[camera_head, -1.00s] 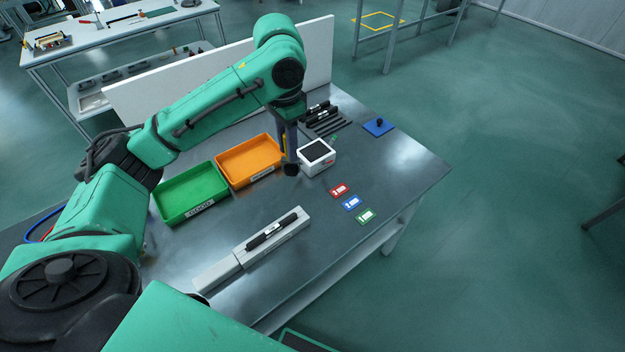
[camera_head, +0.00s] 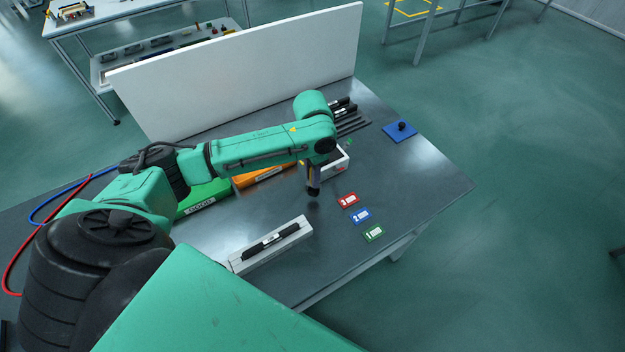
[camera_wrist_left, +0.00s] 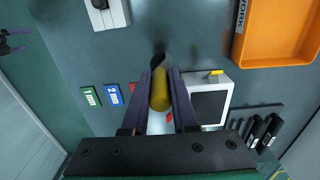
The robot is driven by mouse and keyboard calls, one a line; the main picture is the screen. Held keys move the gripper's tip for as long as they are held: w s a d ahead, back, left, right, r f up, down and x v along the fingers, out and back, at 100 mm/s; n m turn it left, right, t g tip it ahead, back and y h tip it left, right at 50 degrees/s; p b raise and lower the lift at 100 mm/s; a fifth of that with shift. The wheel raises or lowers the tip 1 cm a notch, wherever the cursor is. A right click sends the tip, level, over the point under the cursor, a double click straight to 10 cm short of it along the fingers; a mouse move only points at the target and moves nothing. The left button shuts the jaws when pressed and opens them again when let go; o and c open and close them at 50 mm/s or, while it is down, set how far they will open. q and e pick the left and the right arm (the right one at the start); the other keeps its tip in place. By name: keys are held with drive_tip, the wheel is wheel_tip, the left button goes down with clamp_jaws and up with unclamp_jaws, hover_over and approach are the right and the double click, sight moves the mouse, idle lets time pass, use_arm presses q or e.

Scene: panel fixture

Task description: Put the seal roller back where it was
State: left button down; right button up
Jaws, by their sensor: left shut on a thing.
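My left gripper (camera_head: 313,180) is shut on the seal roller, a tool with a yellow handle (camera_wrist_left: 160,92) and a black end (camera_wrist_left: 158,58). The black end (camera_head: 313,193) points down over the bench, between the white box (camera_head: 341,163) and the grey fixture (camera_head: 290,240). I cannot tell whether it touches the bench. The white box has a dark top, which shows in the left wrist view (camera_wrist_left: 210,98); my arm hides much of it in the head view.
Red (camera_head: 348,200), blue (camera_head: 360,215) and green (camera_head: 373,233) cards lie right of the gripper. The fixture holds a black bar. Orange (camera_head: 262,178) and green (camera_head: 203,198) trays are partly hidden by my arm. A slotted rack (camera_head: 350,122) and blue pad (camera_head: 398,133) stand farther back.

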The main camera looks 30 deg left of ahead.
use_arm(q)
drive_tip(key=shift+s+f, duration=0.15)
drive_tip(key=shift+f, duration=1.25)
drive_tip(key=c, duration=0.7)
unclamp_jaws()
drive_tip(key=shift+f, duration=0.1)
wheel_tip(320, 180, up, 12)
drive_tip(key=shift+d+r+b, duration=0.1)
drive_tip(key=shift+r+b, duration=0.1)
drive_tip(key=shift+b, duration=0.2)
